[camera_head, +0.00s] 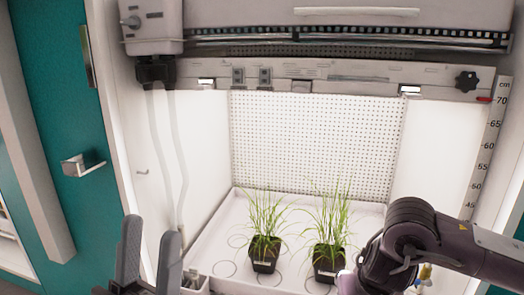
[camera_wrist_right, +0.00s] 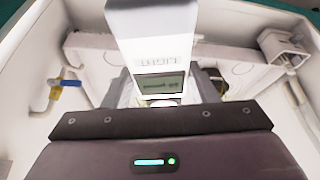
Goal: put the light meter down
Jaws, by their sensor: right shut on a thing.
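The light meter (camera_wrist_right: 150,40) is a white block with lettering and a small dark display, seen close up in the right wrist view. My right gripper (camera_wrist_right: 162,88) is shut on it, with a dark finger on either side. In the head view my right arm reaches in from the lower right; the meter cannot be made out there, and its underside is hidden. My left gripper (camera_head: 149,255) is at the bottom left of the head view, its two grey fingers apart and nothing seen between them.
Two potted grass plants, left (camera_head: 265,252) and right (camera_head: 327,262), stand on the white chamber tray (camera_head: 225,222) with circle marks. A height scale (camera_head: 489,140) runs up the right side. A valve with a yellow body and blue handle (camera_wrist_right: 70,83) is at the left of the wrist view.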

